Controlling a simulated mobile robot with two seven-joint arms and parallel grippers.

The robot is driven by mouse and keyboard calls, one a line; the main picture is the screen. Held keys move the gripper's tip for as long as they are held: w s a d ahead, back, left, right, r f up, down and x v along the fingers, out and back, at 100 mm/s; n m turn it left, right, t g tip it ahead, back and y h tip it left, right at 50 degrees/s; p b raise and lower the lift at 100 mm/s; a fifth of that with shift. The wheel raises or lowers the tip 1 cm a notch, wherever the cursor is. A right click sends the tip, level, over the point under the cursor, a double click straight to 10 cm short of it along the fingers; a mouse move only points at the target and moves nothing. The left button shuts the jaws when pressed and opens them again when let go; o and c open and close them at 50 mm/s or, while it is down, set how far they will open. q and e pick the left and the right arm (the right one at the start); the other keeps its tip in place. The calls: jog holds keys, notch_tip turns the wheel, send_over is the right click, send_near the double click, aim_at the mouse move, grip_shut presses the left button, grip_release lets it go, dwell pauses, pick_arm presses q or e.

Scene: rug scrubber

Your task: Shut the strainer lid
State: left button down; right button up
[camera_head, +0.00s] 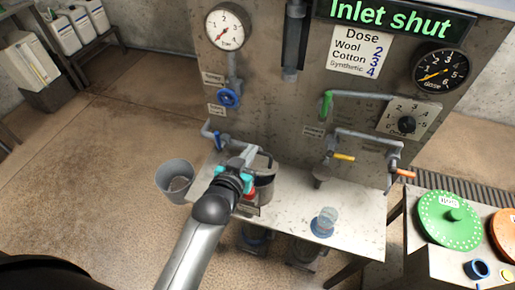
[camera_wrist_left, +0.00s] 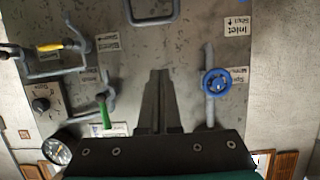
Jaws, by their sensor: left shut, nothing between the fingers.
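A dark cylindrical vessel (camera_head: 265,187), which looks like the strainer, stands on the grey bench below the panel. My left forearm and gripper partly cover it. I cannot clearly make out its lid or how far open it is. A thin dark curved part (camera_head: 270,160) rises at its upper right. My left gripper (camera_head: 250,153) is over the vessel's upper left side, with its fingers together and empty. Whether it touches the vessel is unclear. The shut fingers (camera_wrist_left: 159,75) point toward the panel in the left wrist view. My right gripper is out of view.
A blue valve wheel (camera_head: 228,97) and grey pipes stand out from the panel (camera_head: 270,110). Yellow (camera_head: 344,157), green (camera_head: 326,105) and orange (camera_head: 404,173) handles are to the right.

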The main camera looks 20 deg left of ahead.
pick_arm(q)
jog(key=b, duration=0.1)
send_over(259, 152)
jog(key=w, duration=0.2)
notch_tip(259, 152, down, 3)
jog(key=shift+s+f, duration=1.05)
jog(key=shift+f, duration=0.1)
jog(key=shift+s+f, duration=0.4)
jog(key=shift+f, duration=0.05)
jog(key=shift+s, duration=0.1)
